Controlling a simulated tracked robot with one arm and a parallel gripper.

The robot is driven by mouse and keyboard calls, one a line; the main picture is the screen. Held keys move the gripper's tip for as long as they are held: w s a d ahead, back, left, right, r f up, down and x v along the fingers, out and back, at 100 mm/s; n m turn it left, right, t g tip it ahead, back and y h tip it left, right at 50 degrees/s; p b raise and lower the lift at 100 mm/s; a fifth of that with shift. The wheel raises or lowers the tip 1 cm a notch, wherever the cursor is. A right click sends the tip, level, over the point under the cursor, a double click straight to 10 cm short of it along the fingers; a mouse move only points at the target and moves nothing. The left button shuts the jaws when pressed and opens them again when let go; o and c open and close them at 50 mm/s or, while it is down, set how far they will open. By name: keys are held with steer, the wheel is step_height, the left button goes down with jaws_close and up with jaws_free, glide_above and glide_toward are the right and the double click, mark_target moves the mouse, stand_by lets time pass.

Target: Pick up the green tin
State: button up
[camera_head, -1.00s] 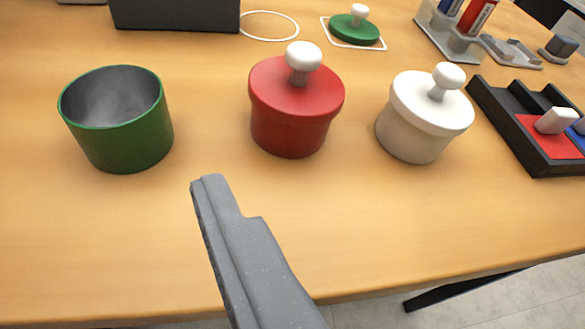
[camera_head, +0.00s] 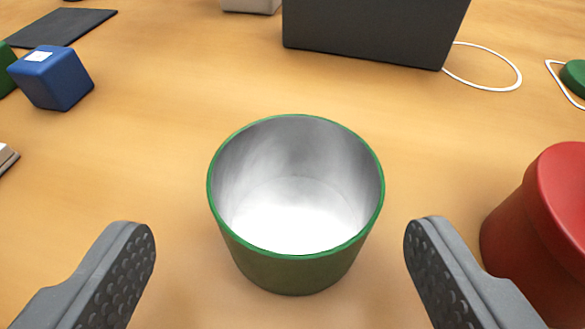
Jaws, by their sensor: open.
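The green tin (camera_head: 295,272) stands upright and lidless on the table, in the middle of the head camera view. Its bare metal inside is empty. My gripper (camera_head: 280,250) is open, with one finger to the left of the tin and one to the right. There is a gap between each finger and the tin's wall, and neither touches it. The green lid (camera_head: 574,76) with its knob out of frame lies at the right edge, inside a white outline.
A red tin (camera_head: 540,240) stands close to my right finger. A dark grey box (camera_head: 375,30) is behind the green tin, with a white ring (camera_head: 500,87) beside it. A blue cube (camera_head: 52,78) and a dark mat (camera_head: 62,27) are at the upper left.

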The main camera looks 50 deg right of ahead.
mark_target(294, 270)
steer(key=x, duration=0.1)
steer(key=b+x, duration=0.1)
steer(key=x, duration=0.1)
steer(key=shift+s+d+f, duration=0.1)
steer(key=shift+d+f, duration=0.05)
steer(key=shift+d, duration=0.2)
steer(key=shift+w+d+f, duration=0.2)
steer(key=shift+w+d, duration=0.15)
steer(key=c, duration=1.2)
steer(key=shift+o, duration=0.4)
steer(key=shift+r, duration=0.15)
